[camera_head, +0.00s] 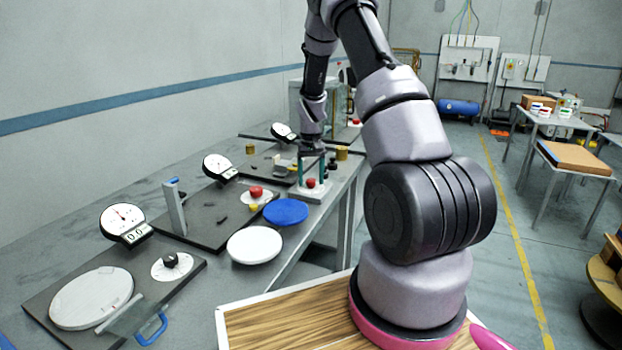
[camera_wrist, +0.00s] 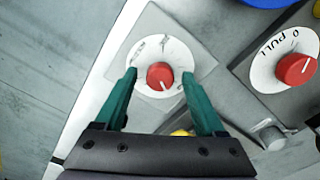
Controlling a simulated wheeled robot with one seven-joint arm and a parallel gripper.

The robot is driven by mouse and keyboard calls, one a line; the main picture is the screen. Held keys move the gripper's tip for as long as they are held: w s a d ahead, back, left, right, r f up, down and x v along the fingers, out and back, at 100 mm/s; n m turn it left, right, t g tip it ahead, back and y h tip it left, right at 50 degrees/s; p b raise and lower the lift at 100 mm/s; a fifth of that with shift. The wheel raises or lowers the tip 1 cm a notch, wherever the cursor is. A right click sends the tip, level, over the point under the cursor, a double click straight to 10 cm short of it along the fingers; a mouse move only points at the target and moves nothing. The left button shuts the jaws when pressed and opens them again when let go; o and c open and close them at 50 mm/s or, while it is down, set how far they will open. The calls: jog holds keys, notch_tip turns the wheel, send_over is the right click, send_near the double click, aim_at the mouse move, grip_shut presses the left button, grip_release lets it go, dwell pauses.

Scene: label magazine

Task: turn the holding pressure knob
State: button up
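A red knob (camera_wrist: 159,75) with a white pointer line sits on a round white dial plate (camera_wrist: 146,53), whose printing is too small to read. In the head view the same red knob (camera_head: 311,183) stands on a small grey block at the bench's right edge. My gripper (camera_wrist: 159,77) is open, with one green fingertip on each side of the knob and a visible gap on both sides. In the head view my gripper (camera_head: 311,166) points down at that knob. I cannot tell how far the fingertips are above the plate. No readable label names the holding pressure knob.
A second red knob (camera_wrist: 297,68) on a lettered white plate lies to the right in the wrist view, beside a grey cylinder (camera_wrist: 271,138). Along the bench (camera_head: 200,290) stand several dial gauges, a blue disc (camera_head: 285,212) and a white disc (camera_head: 254,246).

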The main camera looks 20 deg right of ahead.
aim_at(311, 180)
notch_tip(311, 180, up, 11)
dwell(0.6)
jog(key=shift+f, duration=0.15)
